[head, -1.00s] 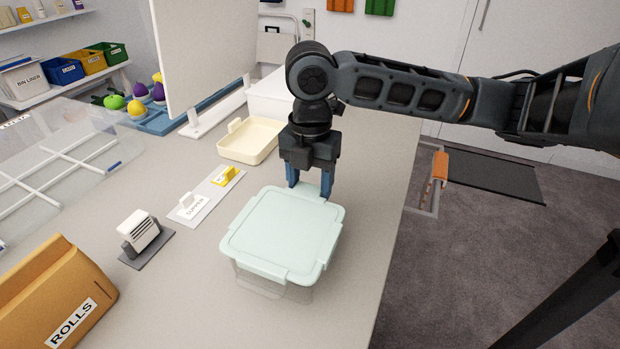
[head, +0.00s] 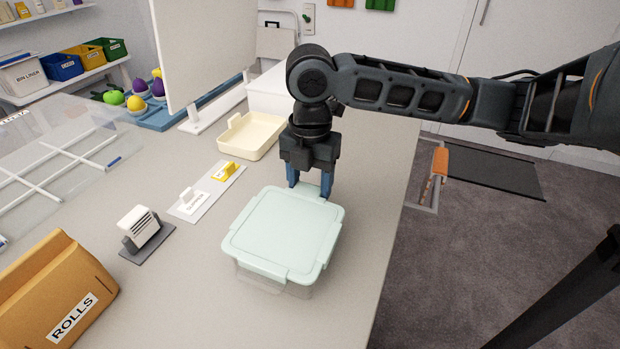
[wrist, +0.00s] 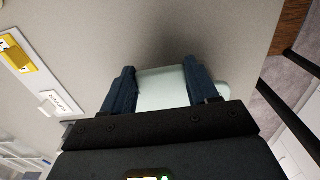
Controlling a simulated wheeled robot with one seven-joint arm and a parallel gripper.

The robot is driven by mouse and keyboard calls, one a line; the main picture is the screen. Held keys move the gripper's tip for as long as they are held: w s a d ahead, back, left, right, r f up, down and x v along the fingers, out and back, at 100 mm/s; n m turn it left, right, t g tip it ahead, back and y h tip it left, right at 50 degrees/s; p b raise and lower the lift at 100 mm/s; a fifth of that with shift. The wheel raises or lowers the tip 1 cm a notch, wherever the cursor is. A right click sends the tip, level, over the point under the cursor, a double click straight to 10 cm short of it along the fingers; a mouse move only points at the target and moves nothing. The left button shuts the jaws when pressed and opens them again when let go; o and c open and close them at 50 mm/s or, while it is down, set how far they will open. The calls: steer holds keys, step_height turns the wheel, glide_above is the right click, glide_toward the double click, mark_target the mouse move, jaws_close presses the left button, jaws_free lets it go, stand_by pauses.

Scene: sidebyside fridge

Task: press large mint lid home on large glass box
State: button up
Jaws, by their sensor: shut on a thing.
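The large mint lid (head: 283,232) lies roughly level on top of the large glass box (head: 262,283), near the right edge of the counter. Only a strip of the box's clear front wall shows below the lid; the far sides are hidden. I cannot tell whether the lid is fully seated. My gripper (head: 310,190) points down at the lid's far edge, its blue fingers shut on the lid there. In the wrist view the two fingers (wrist: 160,90) stand on either side of a mint part of the lid (wrist: 163,88).
A cream tray (head: 250,150) and a strip with white and yellow handled pieces (head: 207,192) lie to the left. A small grey-and-white device (head: 142,230) and an orange ROLLS box (head: 55,290) stand further left. The counter's right edge is close to the box.

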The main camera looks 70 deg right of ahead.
steer(key=o, duration=1)
steer(key=shift+r, duration=0.1)
step_height(320, 180, up, 8)
steer(key=shift+f, duration=0.2)
